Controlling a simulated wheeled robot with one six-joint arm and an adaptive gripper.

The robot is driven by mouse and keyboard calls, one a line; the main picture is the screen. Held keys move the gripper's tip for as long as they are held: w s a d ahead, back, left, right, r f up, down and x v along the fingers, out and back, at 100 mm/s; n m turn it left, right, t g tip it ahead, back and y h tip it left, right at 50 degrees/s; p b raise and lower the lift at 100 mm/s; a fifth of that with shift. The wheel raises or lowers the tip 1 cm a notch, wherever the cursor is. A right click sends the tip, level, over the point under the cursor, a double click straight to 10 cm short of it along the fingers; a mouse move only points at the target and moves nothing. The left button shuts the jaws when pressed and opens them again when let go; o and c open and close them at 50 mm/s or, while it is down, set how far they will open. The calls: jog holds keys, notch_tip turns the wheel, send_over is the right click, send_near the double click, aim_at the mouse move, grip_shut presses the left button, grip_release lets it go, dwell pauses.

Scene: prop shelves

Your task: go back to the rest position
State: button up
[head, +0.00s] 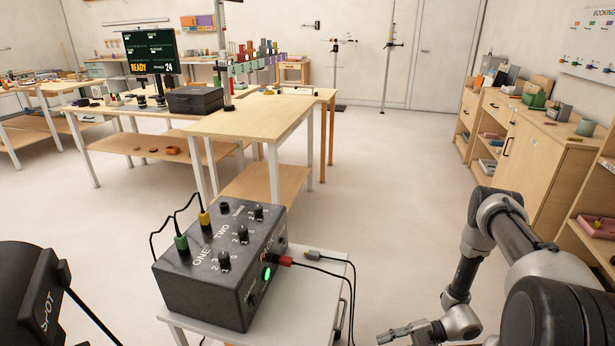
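My arm reaches down at the lower right of the head view. My gripper (397,335) is at its end, low over the floor and near the bottom edge of the picture. It is partly cut off and small, so whether its fingers are open or shut does not show clearly. I see no object held at it. It is to the right of the small grey cart and apart from it.
A dark control box (222,262) with knobs and plugged cables stands on the small cart (312,318). A black SPOT lamp (38,290) is at lower left. Wooden tables (262,117) stand ahead left, cabinets (535,150) at right. The floor (385,180) between is clear.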

jog(key=s+d+r+n+g+h, duration=0.1)
jog(key=d+r+h, duration=0.25)
jog(key=r, duration=0.85)
jog(key=d+r+n+g+h, duration=0.1)
jog(key=d+r+g+h, duration=0.3)
jog(key=r, duration=0.9)
jog(key=s+d+r+n+t+h, duration=0.1)
jog(key=d+r+h, duration=0.3)
jog(key=r, duration=0.8)
jog(key=s+r+n+t+h, duration=0.1)
jog(key=s+r+t, duration=0.3)
jog(key=r, duration=0.8)
jog(key=s+r+n+t+h, duration=0.2)
jog(key=s+r+t, duration=0.3)
jog(key=r, duration=0.7)
jog(key=shift+s+d+n, duration=0.25)
jog(key=shift+n, duration=0.45)
